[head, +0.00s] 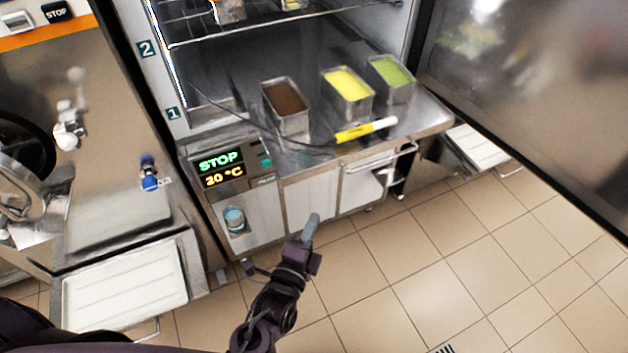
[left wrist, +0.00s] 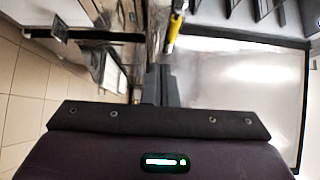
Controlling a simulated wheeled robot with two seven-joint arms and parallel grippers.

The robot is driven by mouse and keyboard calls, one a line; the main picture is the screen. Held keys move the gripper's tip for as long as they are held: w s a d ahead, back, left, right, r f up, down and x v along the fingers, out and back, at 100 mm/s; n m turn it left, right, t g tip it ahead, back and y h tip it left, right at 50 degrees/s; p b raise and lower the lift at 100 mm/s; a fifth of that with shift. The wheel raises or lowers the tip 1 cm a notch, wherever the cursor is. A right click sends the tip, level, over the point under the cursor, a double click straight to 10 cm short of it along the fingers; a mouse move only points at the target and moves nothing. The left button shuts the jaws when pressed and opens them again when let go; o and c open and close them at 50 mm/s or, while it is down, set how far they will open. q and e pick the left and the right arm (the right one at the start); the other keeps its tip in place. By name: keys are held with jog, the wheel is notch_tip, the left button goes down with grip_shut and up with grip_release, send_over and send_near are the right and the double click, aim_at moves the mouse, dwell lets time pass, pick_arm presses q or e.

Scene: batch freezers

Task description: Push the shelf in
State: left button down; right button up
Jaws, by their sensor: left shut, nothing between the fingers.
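The freezer cabinet stands open in the head view. A wire shelf (head: 275,24) spans its upper part. Below, a steel ledge (head: 428,118) carries several tubs. Under the ledge, a white-fronted compartment with a steel handle bar (head: 381,158) shows at the right; I cannot tell how far it is pulled out. My left gripper (head: 311,228) is shut and empty, in front of and below the ledge, near the white lower panel (head: 307,197). Its closed fingers also show in the left wrist view (left wrist: 160,86). My right gripper is not in view.
Brown (head: 286,105), yellow (head: 348,92) and green (head: 391,78) tubs stand on the ledge. A yellow-and-white tool (head: 366,130) lies at its front edge. The open door (head: 530,90) fills the right. Another machine (head: 110,190) stands left. Tiled floor is clear in front.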

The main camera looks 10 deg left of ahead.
pick_arm(q)
jog(key=p, duration=0.2)
send_near(323, 168)
jog(key=s+d, duration=0.1)
jog(key=d, duration=0.2)
jog(key=w, duration=0.2)
jog(key=w+a+p, duration=0.1)
jog(key=w, duration=0.1)
jog(key=w+p, duration=0.1)
jog(key=w, duration=0.2)
jog(key=shift+a, duration=0.4)
jog(key=shift+a+f, duration=0.1)
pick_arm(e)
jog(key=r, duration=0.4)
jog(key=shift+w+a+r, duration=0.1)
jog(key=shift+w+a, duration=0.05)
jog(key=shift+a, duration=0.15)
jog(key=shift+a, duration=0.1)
